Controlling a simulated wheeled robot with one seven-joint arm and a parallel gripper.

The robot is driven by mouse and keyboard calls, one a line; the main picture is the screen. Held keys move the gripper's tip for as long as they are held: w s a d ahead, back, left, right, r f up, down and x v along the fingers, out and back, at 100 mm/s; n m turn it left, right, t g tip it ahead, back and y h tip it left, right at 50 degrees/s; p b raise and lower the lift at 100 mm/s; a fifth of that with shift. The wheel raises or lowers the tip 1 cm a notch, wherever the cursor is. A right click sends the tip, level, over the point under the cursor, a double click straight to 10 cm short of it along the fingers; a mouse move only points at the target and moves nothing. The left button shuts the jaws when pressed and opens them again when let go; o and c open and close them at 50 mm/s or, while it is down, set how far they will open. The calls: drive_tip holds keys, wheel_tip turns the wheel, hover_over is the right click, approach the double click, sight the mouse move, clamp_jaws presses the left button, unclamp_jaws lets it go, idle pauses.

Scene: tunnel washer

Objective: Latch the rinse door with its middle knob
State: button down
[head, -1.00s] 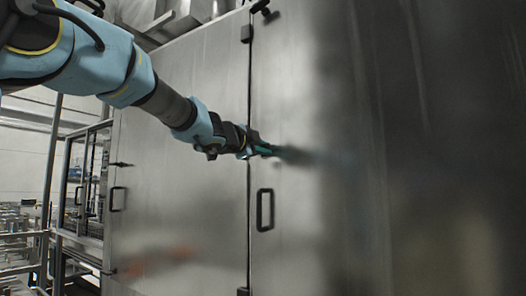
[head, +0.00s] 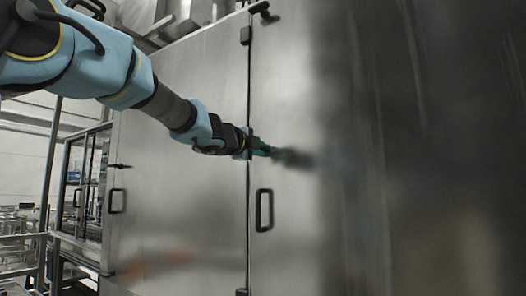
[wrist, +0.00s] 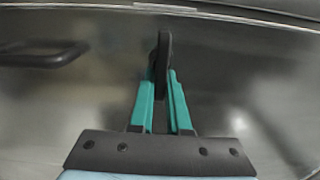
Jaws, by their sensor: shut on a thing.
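My gripper (head: 266,151) reaches across the steel door front, just right of the dark vertical seam. In the wrist view its teal fingers (wrist: 162,92) are shut on a dark knob (wrist: 163,52), which stands up between the fingertips. In the head view this knob is hidden by the gripper. It belongs to the large steel door (head: 290,100) right of the seam, which looks closed, flush with its neighbour. I take this for the rinse door, but no label is readable. Whether the latch has engaged cannot be seen.
A black handle (head: 264,210) sits on this door below my gripper, and an upper knob (head: 259,8) near its top. The left door (head: 180,120) carries its own handle (head: 117,200) and knob (head: 120,166). A railed structure stands at far left.

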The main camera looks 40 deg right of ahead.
drive_tip(key=c, duration=0.9)
unclamp_jaws()
drive_tip(key=shift+a, duration=0.1)
drive_tip(key=b+v, duration=0.2)
drive_tip(key=v, duration=0.8)
drive_tip(key=shift+s+a, duration=0.1)
drive_tip(key=shift+a, duration=0.15)
drive_tip(key=shift+f, duration=0.1)
